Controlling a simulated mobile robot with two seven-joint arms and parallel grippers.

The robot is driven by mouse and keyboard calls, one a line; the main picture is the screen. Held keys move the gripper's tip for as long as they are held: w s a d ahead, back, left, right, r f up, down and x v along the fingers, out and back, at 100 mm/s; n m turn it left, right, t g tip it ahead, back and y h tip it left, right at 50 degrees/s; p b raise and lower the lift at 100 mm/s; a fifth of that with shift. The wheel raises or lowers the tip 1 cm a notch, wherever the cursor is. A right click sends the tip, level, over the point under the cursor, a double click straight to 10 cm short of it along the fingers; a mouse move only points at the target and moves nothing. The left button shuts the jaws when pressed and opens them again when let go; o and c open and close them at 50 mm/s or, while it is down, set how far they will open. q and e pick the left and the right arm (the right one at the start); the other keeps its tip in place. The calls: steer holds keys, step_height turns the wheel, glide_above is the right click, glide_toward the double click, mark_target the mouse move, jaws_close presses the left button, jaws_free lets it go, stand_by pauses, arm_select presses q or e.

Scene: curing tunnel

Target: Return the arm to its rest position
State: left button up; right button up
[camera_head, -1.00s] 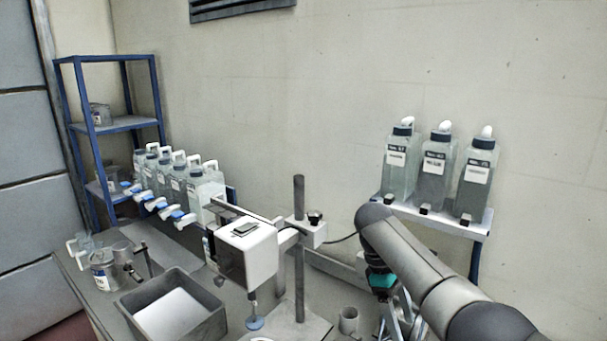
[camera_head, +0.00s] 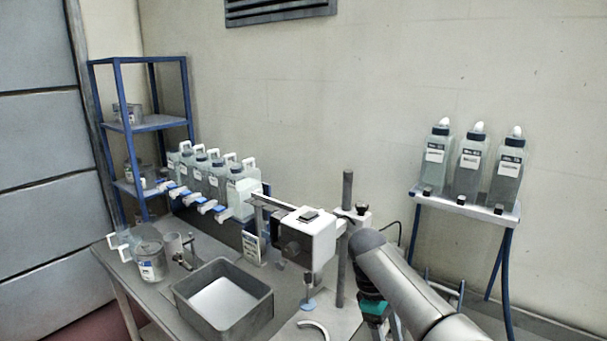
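My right arm (camera_head: 400,285) comes in from the bottom right, its grey links bent at an elbow beside the stand's post. A teal band on it (camera_head: 372,309) shows near the bottom edge. The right gripper's fingers are not visible; the arm runs out of the picture below the band. My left arm and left gripper are not in view.
A white device (camera_head: 310,232) on a post stand (camera_head: 347,190) is close left of my arm.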

steer(key=s+a+f+m+t+y, duration=0.1)
steer(key=s+a+f+y, duration=0.15)
steer(key=s+f, duration=0.35)
steer(key=s+a+f+m+t+y, duration=0.1)
steer(key=s+a+f+m, duration=0.15)
steer(key=s+f, duration=0.35)
steer(key=s+d+r+m+t, duration=0.2)
steer(key=s+r+m, duration=0.1)
steer(key=s, duration=0.5)
steer(key=s+d+r+m+t, duration=0.2)
steer(key=s+d+r, duration=0.15)
steer(key=s, duration=0.45)
step_height(320, 180, down, 35)
steer(key=s+g+b, duration=0.2)
steer(key=b, duration=1)
arm_select(q)
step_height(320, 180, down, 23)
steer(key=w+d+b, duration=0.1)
steer(key=b, duration=1)
arm_select(e)
steer(key=s+d+f, duration=0.1)
steer(key=s+f, duration=0.6)
steer(key=f, duration=0.4)
steer(key=s+d+f, duration=0.1)
steer(key=s+f, duration=0.7)
steer(key=f, duration=0.4)
steer(key=shift+f+g, duration=0.25)
steer(key=shift+g, duration=0.15)
